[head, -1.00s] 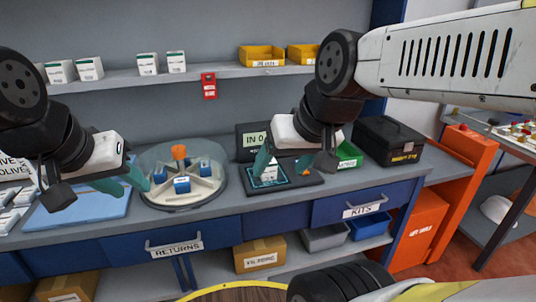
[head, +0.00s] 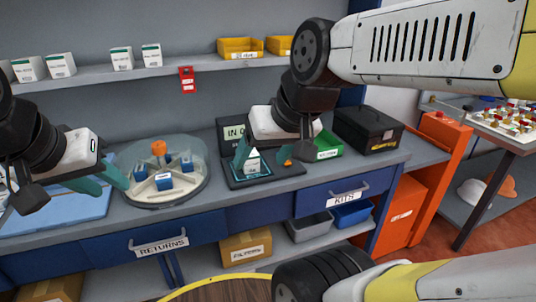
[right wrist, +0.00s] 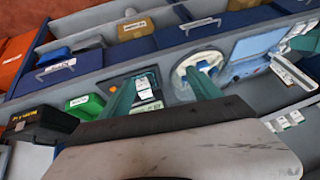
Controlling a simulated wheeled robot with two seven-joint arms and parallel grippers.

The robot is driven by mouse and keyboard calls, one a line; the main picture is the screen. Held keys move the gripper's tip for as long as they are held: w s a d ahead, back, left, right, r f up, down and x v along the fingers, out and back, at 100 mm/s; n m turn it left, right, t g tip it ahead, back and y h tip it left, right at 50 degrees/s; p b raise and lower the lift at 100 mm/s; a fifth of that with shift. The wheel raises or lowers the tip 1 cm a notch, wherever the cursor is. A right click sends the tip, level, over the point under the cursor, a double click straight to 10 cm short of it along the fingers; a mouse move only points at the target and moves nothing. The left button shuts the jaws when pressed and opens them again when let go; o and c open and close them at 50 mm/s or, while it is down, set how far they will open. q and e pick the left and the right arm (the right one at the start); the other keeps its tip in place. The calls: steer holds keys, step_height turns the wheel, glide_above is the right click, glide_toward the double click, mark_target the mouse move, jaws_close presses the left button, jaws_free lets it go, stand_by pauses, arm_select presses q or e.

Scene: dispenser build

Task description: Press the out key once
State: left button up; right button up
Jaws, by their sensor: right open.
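A dark dispenser unit (head: 262,179) with a small upright display (head: 233,132) reading "IN" and a partly covered digit sits at the middle of the bench. A white box stands on its lit teal-edged square (head: 253,163). An orange spot (head: 286,162) on its right side may be the out key; I cannot read a label. My left gripper (head: 100,182) is open and empty, left of the round carousel.
The domed carousel (head: 163,190) with blue blocks stands left of the unit. A green bin (head: 328,145) and a black case (head: 368,130) stand right. A blue tray (head: 75,212) lies at left. A shelf (head: 190,74) with boxes runs behind.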

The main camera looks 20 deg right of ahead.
stand_by(0.4)
jaws_close()
stand_by(1.6)
